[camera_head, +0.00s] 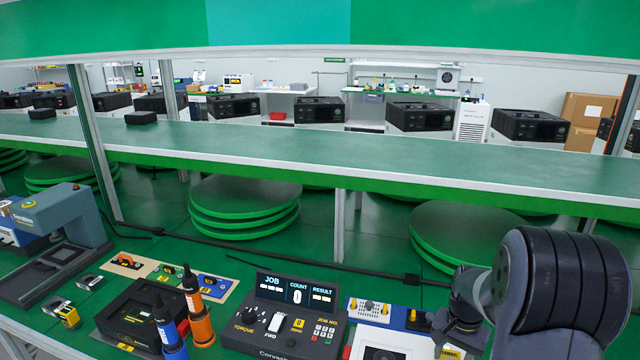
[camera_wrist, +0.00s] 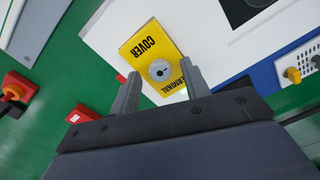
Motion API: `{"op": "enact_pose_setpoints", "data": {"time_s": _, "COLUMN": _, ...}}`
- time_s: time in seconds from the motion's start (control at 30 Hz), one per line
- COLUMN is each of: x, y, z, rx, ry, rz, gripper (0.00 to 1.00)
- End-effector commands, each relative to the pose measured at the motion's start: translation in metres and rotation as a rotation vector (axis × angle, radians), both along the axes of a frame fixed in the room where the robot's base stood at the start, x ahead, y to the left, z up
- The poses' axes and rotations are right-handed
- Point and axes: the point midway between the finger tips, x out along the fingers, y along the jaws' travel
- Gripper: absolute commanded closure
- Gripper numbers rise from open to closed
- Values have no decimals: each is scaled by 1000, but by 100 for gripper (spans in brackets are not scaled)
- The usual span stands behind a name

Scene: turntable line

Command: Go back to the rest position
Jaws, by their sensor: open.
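My gripper (camera_wrist: 161,82) is open in the wrist view, its two grey fingers apart. A yellow terminal cover (camera_wrist: 150,48) with a round grey knob (camera_wrist: 159,70) lies ahead of the fingers, the knob in the gap between them. I cannot tell whether a finger touches it. In the head view my arm (camera_head: 565,285) is low at the right front, over the bench, and a small yellow edge of the cover (camera_head: 452,352) shows beside it. The fingertips are hidden there.
Left of my arm stand a white and blue unit (camera_head: 385,335), a black control box (camera_head: 290,320) reading COUNT 0, and two upright screwdrivers, one orange (camera_head: 199,312), one blue (camera_head: 168,330). A long green shelf (camera_head: 350,165) with posts crosses behind. The space above the bench's middle looks clear.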

Motion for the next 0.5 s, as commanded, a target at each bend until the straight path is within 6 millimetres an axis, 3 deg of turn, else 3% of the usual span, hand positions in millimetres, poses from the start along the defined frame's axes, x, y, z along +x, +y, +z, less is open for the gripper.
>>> {"op": "enact_pose_setpoints", "data": {"time_s": 0.5, "x": 0, "y": 0, "z": 0, "rx": 0, "ry": 0, "rz": 415, "gripper": 56}}
